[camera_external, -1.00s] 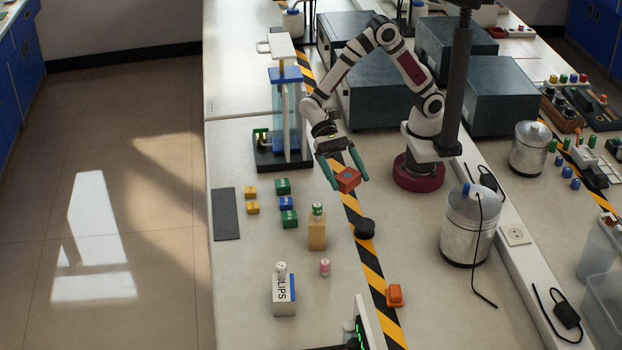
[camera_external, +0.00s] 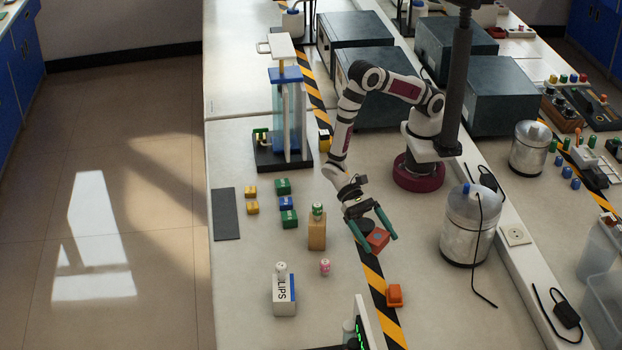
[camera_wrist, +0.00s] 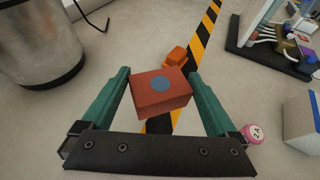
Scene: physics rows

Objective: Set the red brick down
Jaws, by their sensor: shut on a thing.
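The red brick (camera_external: 377,239) has a blue-grey round spot on its top face. My gripper (camera_external: 376,240) is shut on it, with a green finger on either side. In the wrist view the brick (camera_wrist: 161,91) sits between the two green fingers of my gripper (camera_wrist: 160,92), slightly tilted. The brick appears to be above the bench, over or near the black-and-yellow striped tape; its exact height is hard to tell.
A metal canister (camera_external: 472,225) stands right. Bare bench lies between.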

